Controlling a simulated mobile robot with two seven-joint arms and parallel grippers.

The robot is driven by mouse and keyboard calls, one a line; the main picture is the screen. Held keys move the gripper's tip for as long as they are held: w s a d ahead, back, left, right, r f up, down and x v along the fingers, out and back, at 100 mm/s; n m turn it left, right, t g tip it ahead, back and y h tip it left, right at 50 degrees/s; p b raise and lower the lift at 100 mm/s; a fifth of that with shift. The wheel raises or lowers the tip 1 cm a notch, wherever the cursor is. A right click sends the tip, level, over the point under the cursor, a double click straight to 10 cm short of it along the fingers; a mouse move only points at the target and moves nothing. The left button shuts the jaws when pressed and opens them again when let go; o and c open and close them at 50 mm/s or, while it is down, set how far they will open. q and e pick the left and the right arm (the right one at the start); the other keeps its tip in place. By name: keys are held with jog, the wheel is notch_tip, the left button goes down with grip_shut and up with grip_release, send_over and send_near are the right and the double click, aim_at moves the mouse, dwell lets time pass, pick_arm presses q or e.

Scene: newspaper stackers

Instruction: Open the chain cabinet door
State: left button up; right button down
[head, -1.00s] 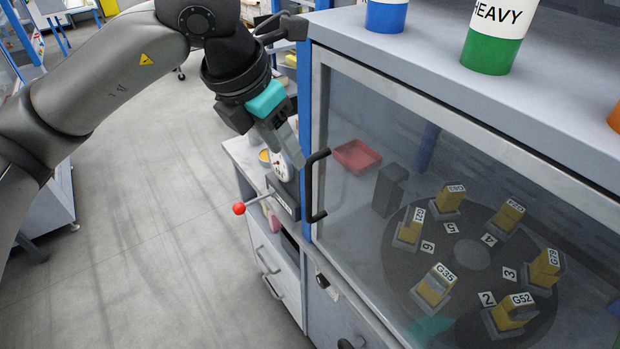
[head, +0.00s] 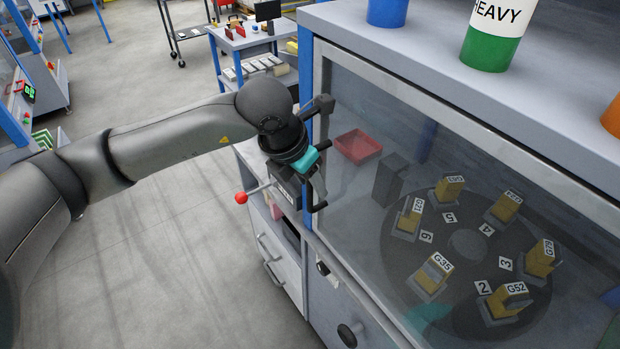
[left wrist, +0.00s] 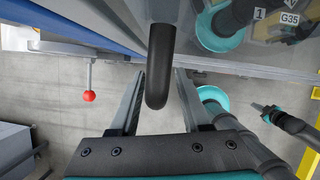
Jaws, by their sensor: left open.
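The chain cabinet door is a glass pane (head: 350,98) in a grey metal frame, and it looks closed. Its black bar handle (head: 321,147) is on the left edge of the frame, partly hidden by my gripper. My left gripper (head: 314,188) is at this handle, jaws open. In the left wrist view, the rounded end of the handle (left wrist: 160,75) shows in the gap between the two open fingers of my left gripper (left wrist: 160,85), with space on both sides. A dark and teal gripper, apparently my right one (left wrist: 262,110), shows small at the right; its jaws are unclear.
Behind the glass, a dark turntable (head: 467,243) carries several yellow labelled blocks, and a red tray (head: 357,146) stands behind. A red ball knob (head: 241,198) sticks out left of the handle. Cups stand on the cabinet top (head: 425,48). The floor at left is clear.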

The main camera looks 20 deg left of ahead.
pick_arm(q)
grip_shut()
dwell(1.4)
